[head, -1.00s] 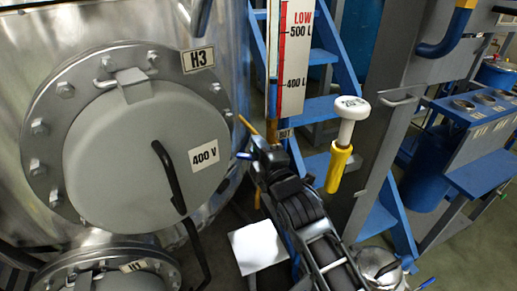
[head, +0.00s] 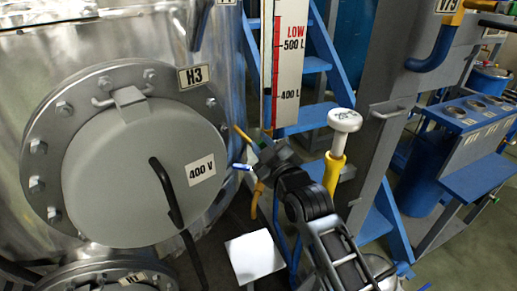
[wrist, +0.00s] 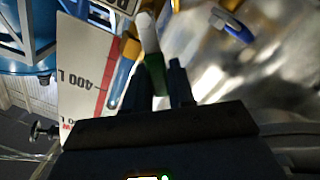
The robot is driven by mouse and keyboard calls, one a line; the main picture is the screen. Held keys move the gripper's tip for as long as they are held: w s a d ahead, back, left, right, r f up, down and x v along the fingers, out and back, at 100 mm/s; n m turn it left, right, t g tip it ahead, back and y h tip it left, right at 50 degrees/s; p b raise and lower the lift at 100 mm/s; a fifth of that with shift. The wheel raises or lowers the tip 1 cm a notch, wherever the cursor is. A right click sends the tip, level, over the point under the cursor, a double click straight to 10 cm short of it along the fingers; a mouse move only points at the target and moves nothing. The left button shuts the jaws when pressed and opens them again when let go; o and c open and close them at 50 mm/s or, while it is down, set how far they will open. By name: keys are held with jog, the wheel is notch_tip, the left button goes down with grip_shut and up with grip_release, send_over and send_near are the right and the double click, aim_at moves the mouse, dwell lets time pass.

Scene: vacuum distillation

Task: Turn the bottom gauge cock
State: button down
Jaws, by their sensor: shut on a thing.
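The level gauge (head: 289,70) is a white strip with a red column and "LOW" mark. It stands right of the steel tank and also shows upside down in the wrist view (wrist: 88,85). My gripper (head: 258,157) is at the gauge's lower end. In the wrist view its two dark fingers (wrist: 160,80) are closed around the green end of a green-and-white handle (wrist: 149,40), apparently the bottom gauge cock. A brass fitting (wrist: 130,48) lies beside it. A blue-ended lever (wrist: 232,27) is apart from the fingers.
A white-topped yellow handle (head: 338,150) rises right of my arm. Blue steps (head: 300,65) and a grey column (head: 385,130) stand behind.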

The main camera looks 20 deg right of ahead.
jog(key=m, duration=0.1)
jog(key=d+m, duration=0.1)
jog(key=m, duration=0.1)
jog(key=shift+d+r, duration=0.3)
jog(key=shift+d+r+m, duration=0.1)
jog(key=shift+d+m, duration=0.25)
jog(key=shift+m, duration=0.4)
jog(key=shift+d+m, duration=0.3)
jog(key=shift+m, duration=0.45)
jog(key=c, duration=1.3)
grip_release()
jog(key=shift+s+r, duration=0.1)
jog(key=shift+s+b, duration=0.75)
jog(key=shift+s, duration=3.1)
